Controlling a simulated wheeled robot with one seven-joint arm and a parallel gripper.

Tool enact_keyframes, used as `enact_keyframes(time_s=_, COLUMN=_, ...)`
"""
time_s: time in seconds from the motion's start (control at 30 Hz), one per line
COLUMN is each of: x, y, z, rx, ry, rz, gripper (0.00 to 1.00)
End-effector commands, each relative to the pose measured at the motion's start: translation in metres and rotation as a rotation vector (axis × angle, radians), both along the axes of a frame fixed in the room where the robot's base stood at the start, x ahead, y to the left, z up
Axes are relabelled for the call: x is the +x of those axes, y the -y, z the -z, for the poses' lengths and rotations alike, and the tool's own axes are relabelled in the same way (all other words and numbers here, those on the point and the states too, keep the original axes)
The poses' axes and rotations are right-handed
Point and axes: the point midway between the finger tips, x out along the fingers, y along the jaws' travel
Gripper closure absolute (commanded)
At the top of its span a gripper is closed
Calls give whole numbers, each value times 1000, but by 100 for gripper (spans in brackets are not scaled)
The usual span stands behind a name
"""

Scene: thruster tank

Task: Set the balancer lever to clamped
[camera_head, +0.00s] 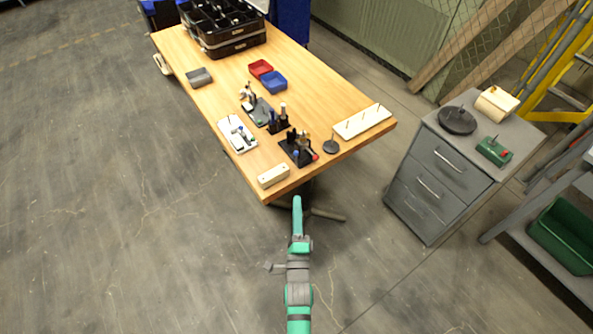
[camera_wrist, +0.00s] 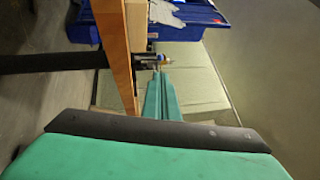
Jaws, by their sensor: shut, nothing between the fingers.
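I cannot tell for certain which item is the balancer lever, as the parts are small in the head view. A black stand (camera_head: 299,150) with a red-tipped part and upright pieces is near the table's front. A green device (camera_head: 494,151) with a red knob sits on the grey cabinet. My gripper (camera_head: 297,200) is shut and empty, just off the table's near corner and apart from both. In the wrist view, its green fingers (camera_wrist: 161,75) point past the table edge; no lever is recognizable there.
The wooden table (camera_head: 322,92) carries a cream block (camera_head: 273,175), a white tray (camera_head: 237,134), a long white board (camera_head: 362,121) and red and blue bins (camera_head: 273,83). The grey drawer cabinet (camera_head: 434,175) stands to the right. Open floor lies left and in front.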

Motion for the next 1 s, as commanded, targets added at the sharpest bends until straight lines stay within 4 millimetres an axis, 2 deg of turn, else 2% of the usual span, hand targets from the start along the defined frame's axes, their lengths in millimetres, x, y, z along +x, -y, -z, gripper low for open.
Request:
enact_keyframes(time_s=0.17, x=14, y=-1, z=-3, rx=-2, ry=2, rz=1, gripper=100)
enact_keyframes(time_s=0.7, x=104, y=-4, z=-22, rx=-1, ry=2, rz=0, gripper=100)
enact_keyframes(time_s=1.0, x=133, y=-5, z=-26, rx=-2, ry=1, rz=1, gripper=100)
